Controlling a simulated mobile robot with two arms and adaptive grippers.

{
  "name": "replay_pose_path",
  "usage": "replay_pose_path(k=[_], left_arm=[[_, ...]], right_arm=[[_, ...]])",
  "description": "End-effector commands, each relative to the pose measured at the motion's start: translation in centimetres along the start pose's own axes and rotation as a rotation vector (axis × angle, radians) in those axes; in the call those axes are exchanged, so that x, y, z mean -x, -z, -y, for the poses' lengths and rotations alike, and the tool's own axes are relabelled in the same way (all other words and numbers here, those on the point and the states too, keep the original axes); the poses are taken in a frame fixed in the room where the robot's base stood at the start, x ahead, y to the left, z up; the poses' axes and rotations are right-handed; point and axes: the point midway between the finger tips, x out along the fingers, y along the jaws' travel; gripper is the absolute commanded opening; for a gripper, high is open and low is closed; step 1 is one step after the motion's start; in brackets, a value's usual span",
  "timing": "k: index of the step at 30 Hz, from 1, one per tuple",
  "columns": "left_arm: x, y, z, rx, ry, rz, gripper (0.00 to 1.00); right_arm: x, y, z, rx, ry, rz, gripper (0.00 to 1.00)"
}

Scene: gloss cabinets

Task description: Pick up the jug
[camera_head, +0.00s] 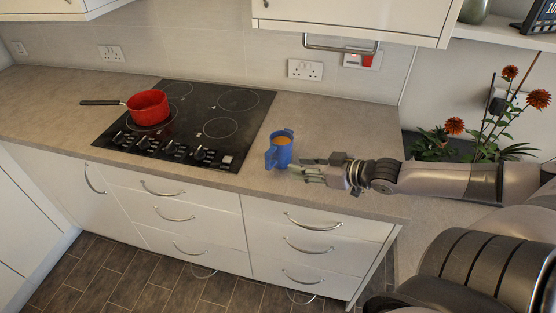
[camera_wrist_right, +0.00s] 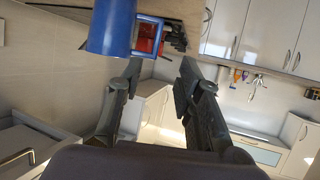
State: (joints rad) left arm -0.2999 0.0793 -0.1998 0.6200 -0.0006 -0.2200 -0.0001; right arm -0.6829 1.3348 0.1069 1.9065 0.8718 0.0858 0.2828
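The blue jug (camera_head: 281,150) stands upright on the counter to the right of the hob, with something orange-brown visible inside its top. Its handle (camera_head: 270,159) sticks out to the left in the head view. In the right wrist view the jug (camera_wrist_right: 110,32) is at the upper left, with its square handle (camera_wrist_right: 150,19) above the gap between the fingers. My right gripper (camera_head: 299,171) is beside the jug on its right. In the wrist view its fingers (camera_wrist_right: 161,70) are apart with nothing between them. My left gripper is in neither view.
A red pan (camera_head: 148,107) sits on the black hob (camera_head: 235,101) to the left. The counter's front edge is close to the jug, with drawers below. Potted red flowers (camera_head: 510,115) stand at the right, behind my right arm. Wall cabinets (camera_head: 360,18) hang above.

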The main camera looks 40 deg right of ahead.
Motion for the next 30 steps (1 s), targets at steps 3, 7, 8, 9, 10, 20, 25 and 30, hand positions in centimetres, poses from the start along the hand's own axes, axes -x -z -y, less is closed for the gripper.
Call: replay_pose_path(k=[3, 7, 8, 9, 10, 20, 25, 30], left_arm=[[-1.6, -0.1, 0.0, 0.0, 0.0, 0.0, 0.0], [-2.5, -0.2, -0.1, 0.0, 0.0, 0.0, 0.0], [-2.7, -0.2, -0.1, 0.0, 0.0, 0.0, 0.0], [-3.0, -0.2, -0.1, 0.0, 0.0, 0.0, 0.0], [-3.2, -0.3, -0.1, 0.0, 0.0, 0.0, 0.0], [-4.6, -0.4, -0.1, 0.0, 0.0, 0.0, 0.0], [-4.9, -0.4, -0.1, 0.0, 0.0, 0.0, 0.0], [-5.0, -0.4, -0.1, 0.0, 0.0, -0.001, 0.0]], right_arm=[[-1.4, -0.2, -0.1, 0.004, 0.0, -0.004, 0.33], [-2.4, -0.1, -0.1, 0.003, -0.001, -0.004, 0.33], [-2.7, -0.1, -0.1, 0.003, -0.001, -0.004, 0.33], [-3.0, -0.1, -0.1, 0.003, -0.001, -0.004, 0.33], [-3.2, -0.1, -0.1, 0.003, 0.0, -0.004, 0.33], [-5.4, 0.0, -0.1, 0.001, -0.002, -0.003, 0.33], [-6.0, 0.0, -0.1, 0.001, 0.0, -0.001, 0.33], [-6.2, 0.0, -0.1, 0.001, -0.001, 0.0, 0.33]])
